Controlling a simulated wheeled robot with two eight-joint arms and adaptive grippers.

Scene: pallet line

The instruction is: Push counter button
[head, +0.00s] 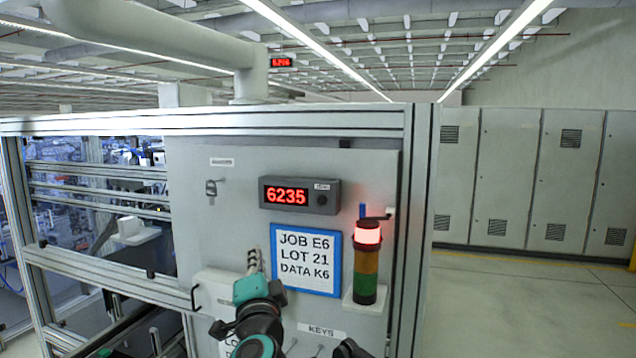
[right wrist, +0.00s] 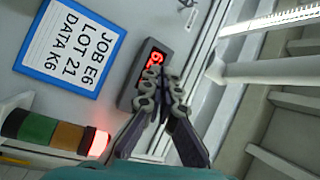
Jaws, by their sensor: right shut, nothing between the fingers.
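The counter (head: 299,195) is a grey box on the grey panel, showing 6235 in red digits. Its dark round button (head: 322,199) is at the right end of its face. My right gripper (head: 254,258) is below and left of the counter in the head view, its fingers pointing up. In the right wrist view the fingers (right wrist: 163,84) are together and empty, overlapping the counter (right wrist: 153,54). They hide part of it, and I cannot see the button there. Whether they touch the counter I cannot tell.
A blue-framed sign (head: 306,259) reading JOB E6, LOT 21, DATA K6 is below the counter. A signal tower (head: 366,265) with its red lamp lit stands to the right of the sign. Grey cabinets (head: 505,180) line the right, with clear floor (head: 520,300) before them.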

